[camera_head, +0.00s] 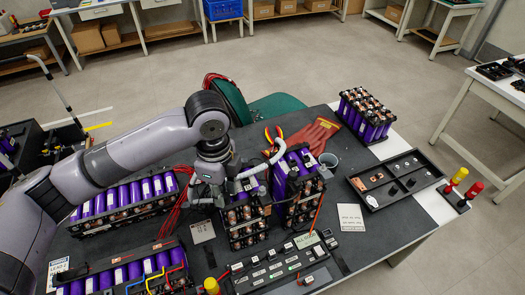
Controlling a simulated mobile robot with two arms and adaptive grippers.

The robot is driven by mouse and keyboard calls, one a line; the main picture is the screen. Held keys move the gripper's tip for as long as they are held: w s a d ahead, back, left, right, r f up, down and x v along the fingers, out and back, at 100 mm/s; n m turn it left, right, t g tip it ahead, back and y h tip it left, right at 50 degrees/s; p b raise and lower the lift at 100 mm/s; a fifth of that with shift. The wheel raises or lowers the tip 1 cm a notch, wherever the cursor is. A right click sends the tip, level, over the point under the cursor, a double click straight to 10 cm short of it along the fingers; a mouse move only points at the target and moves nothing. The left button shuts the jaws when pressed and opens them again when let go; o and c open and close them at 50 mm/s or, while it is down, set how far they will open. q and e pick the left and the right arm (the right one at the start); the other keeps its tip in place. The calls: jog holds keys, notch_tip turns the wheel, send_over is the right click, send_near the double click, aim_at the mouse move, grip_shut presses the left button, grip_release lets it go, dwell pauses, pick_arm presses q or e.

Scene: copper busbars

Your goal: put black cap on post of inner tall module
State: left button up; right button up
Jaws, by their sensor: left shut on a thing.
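My left arm reaches in from the left, and its gripper (222,190) points down beside the tall modules at the table's middle. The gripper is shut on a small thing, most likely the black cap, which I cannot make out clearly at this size. One tall module (247,222) stands just under and to the right of the gripper, partly hidden by it. A second tall module (300,192), with purple cells and copper bars, stands to its right. I cannot tell which post lies under the gripper. My right gripper is not in view.
A black tray (418,182) with small dark and copper parts lies at the right. Long purple modules (125,205) lie at the left, and a purple cell block (366,115) stands at the back.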

pick_arm(q)
jog(key=d+m, duration=0.1)
jog(key=m, duration=0.1)
jog(key=w+r+m+p, duration=0.1)
jog(key=m, duration=0.1)
jog(key=d+r+m+p, duration=0.1)
jog(key=shift+w+d+m, duration=0.25)
jog(key=shift+d+m, duration=0.1)
jog(key=shift+m, duration=0.05)
jog(key=w+d+r+m+p, duration=0.35)
jog(key=d+m, duration=0.25)
jog(key=m, duration=0.8)
notch_tip(320, 180, down, 6)
jog(key=b, duration=0.4)
jog(key=shift+s+r, duration=0.15)
jog(key=shift+r, duration=0.05)
jog(key=shift+d+r, duration=0.1)
jog(key=shift+r, duration=0.2)
jog(key=shift+r+p, duration=0.15)
jog(key=shift+p, duration=0.5)
